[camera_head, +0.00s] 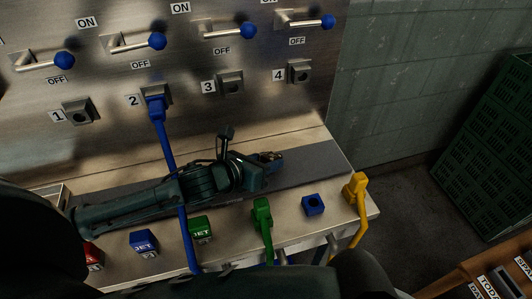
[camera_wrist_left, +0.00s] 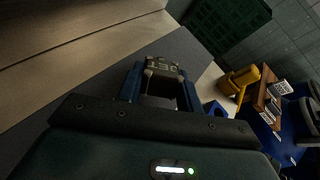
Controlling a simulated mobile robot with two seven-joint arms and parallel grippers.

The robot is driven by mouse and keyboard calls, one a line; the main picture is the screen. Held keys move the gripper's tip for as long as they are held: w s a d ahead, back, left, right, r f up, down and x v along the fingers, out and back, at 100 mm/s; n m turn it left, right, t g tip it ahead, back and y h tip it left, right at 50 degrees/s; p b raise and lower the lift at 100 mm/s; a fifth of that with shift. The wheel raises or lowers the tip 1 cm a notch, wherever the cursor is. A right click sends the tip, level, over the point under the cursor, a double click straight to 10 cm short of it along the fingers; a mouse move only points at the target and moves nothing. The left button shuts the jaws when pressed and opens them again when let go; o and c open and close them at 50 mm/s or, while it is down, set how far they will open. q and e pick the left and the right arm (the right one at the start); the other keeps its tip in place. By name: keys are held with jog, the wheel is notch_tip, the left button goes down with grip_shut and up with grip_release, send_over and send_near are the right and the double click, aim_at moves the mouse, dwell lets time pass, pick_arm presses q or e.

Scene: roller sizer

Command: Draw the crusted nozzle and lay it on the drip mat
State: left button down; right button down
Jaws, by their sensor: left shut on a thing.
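My left gripper (camera_head: 268,160) reaches in from the left over the bench, its fingers shut on a small grey-brown block with a mottled, crusty surface and pale marks, which I take as the crusted nozzle (camera_wrist_left: 162,68). In the head view only a bit of it (camera_head: 274,155) shows at the fingertips. A dark grey strip (camera_head: 315,170), which looks like the drip mat, runs along the bench beneath the gripper. I cannot tell whether the nozzle touches it. My right gripper is not in view.
A blue plug (camera_head: 156,108) sits in socket 2, its hose running down behind my left arm. Along the front edge stand a green plug (camera_head: 262,213), an open blue holder (camera_head: 313,205) and a yellow plug (camera_head: 354,188). Green crates (camera_head: 490,155) stand at right. The strip's right end is clear.

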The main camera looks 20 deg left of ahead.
pick_arm(q)
jog(key=shift+f, duration=0.25)
jog(key=c, duration=0.9)
grip_release()
jog(key=shift+o, duration=0.2)
jog(key=shift+s+a, duration=0.1)
jog(key=b+v, duration=0.2)
jog(key=v, duration=1.1)
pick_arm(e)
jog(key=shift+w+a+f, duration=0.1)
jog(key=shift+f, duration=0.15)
pick_arm(q)
jog(key=shift+r, duration=0.1)
